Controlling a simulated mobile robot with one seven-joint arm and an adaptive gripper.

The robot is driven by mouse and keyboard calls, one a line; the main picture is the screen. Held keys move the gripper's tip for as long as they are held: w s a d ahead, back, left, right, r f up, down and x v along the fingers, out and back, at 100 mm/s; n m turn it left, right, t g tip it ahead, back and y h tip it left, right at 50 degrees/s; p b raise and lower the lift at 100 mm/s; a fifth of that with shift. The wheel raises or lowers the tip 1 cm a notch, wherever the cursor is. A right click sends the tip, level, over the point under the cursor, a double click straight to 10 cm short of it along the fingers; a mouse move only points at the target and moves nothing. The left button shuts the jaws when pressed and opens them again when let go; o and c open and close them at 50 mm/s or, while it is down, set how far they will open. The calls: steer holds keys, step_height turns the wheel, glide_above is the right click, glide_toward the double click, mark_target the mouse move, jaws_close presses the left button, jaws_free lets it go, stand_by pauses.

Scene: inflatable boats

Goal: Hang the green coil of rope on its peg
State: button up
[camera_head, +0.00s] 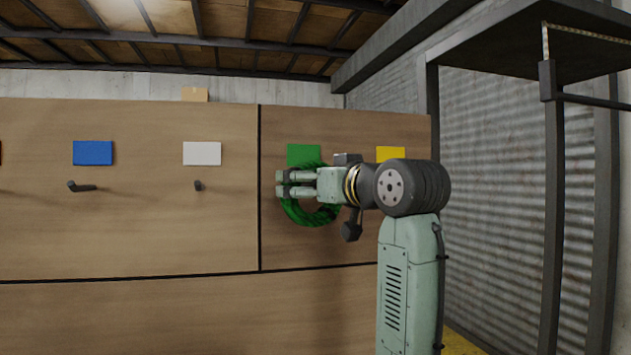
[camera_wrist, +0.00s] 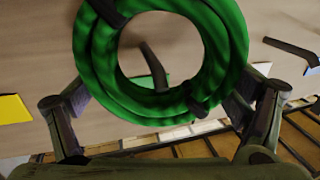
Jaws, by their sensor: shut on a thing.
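The green coil of rope (camera_head: 308,221) is upright in front of the wooden board, just below the green card (camera_head: 303,153). My gripper (camera_head: 282,183) is shut on the coil's upper part and covers some of it. In the wrist view the coil (camera_wrist: 96,45) fills the upper middle, with my gripper's fingers (camera_wrist: 160,105) on either side of its near edge. A dark peg (camera_wrist: 152,66) shows through the coil's opening, with a bit of green card (camera_wrist: 148,80) behind it. I cannot tell whether the peg's tip passes into the coil. In the head view this peg is hidden.
A blue card (camera_head: 93,153) and a white card (camera_head: 202,153) are on the board to the left, with a peg (camera_head: 82,187) and another peg (camera_head: 198,185) below them. A yellow card (camera_head: 390,153) is to the right, partly behind my arm. A dark metal frame (camera_head: 555,200) stands at right.

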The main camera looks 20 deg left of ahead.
steer(key=shift+w+a, duration=0.45)
steer(key=shift+w, duration=0.25)
steer(key=shift+w+a+f, duration=0.4)
steer(key=shift+w+f, duration=0.15)
steer(key=shift+f, duration=0.15)
steer(key=o, duration=1.1)
steer(key=shift+c, duration=0.2)
